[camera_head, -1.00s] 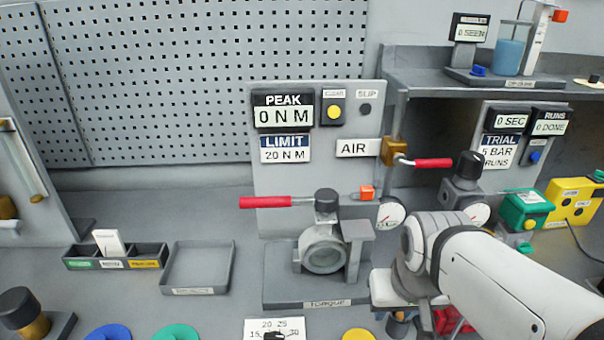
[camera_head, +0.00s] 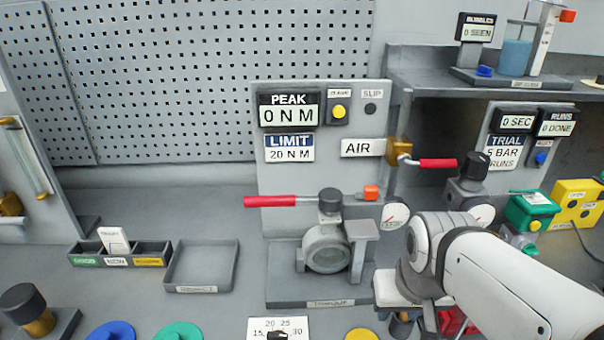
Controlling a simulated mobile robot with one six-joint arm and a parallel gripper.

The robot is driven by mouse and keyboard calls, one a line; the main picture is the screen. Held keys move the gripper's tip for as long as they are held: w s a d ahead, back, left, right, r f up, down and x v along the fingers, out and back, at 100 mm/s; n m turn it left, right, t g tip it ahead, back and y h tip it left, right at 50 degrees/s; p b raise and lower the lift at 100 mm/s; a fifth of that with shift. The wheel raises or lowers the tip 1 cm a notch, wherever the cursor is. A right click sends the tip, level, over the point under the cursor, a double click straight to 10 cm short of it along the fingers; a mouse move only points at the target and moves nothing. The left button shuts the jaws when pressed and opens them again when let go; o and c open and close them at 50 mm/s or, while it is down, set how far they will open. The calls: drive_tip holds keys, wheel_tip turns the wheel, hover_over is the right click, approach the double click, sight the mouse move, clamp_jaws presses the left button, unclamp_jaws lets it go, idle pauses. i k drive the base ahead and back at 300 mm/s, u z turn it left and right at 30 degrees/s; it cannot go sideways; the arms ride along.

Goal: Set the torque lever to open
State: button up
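The torque lever (camera_head: 270,201) has a red grip on a metal rod. It points left and lies about level from the dark cap (camera_head: 330,200) on top of the grey torque fixture (camera_head: 328,250). An orange block (camera_head: 371,193) sits at the right end of the same line, beside a round gauge (camera_head: 395,215). My white arm comes in from the lower right, with its wrist just right of the fixture and apart from the lever. My gripper's fingers cannot be made out; the arm hides that spot or they are out of view.
The panel behind reads PEAK 0 N M and LIMIT 20 N M (camera_head: 289,148). A second red-handled lever (camera_head: 437,163), marked AIR, stands right of it. An empty grey tray (camera_head: 202,266) and a three-part bin (camera_head: 119,252) lie left. A dial plate (camera_head: 279,327) is in front.

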sight(330, 199)
drive_tip(key=u, duration=0.1)
drive_tip(key=k, duration=0.5)
drive_tip(key=z, duration=1.9)
drive_tip(key=k, duration=1.15)
drive_tip(key=u, duration=1.35)
drive_tip(key=i, duration=1)
drive_tip(key=u, duration=0.05)
